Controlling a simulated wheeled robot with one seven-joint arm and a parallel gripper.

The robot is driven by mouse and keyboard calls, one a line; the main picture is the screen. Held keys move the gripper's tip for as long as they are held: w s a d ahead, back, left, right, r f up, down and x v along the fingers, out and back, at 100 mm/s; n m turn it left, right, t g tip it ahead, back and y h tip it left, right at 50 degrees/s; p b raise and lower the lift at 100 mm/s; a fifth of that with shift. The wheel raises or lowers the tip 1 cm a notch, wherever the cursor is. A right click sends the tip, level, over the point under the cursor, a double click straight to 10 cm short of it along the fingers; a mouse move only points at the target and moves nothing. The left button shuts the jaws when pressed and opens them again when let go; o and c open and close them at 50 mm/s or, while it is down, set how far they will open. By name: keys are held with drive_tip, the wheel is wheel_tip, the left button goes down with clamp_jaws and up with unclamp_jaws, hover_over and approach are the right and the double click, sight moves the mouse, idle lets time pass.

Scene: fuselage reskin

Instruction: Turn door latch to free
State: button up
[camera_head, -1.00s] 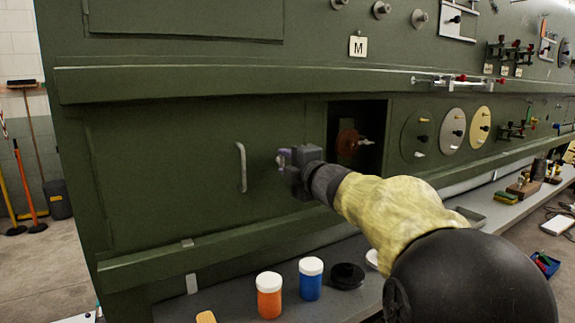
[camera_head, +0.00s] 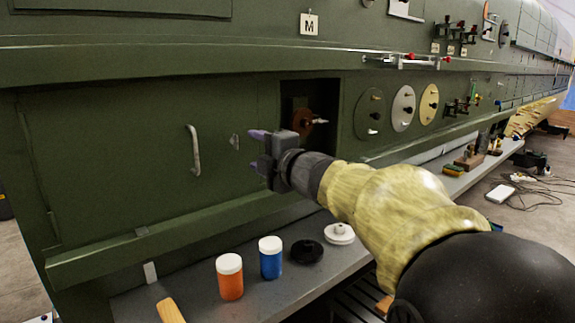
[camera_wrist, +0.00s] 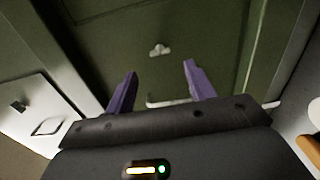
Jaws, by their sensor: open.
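The door latch (camera_head: 235,141) is a small pale turn-piece on the green door (camera_head: 130,160), right of the door's bar handle (camera_head: 194,150). In the wrist view the latch (camera_wrist: 159,50) shows ahead, roughly between the lines of my fingers, and the bar handle (camera_wrist: 165,101) is partly seen behind the gripper body. My gripper (camera_head: 254,150) has purple fingers spread apart, with nothing between them. It is right of the latch in the head view and appears apart from it. The wrist view also shows the open fingers (camera_wrist: 160,70).
A dark square opening (camera_head: 328,100) with a reddish-brown fitting lies right of the door. A ledge (camera_head: 100,260) runs below the door. An orange jar (camera_head: 230,280), a blue jar (camera_head: 271,262) and round discs stand on the grey bench (camera_head: 190,288) underneath.

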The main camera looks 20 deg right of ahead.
drive_tip(key=v, duration=1)
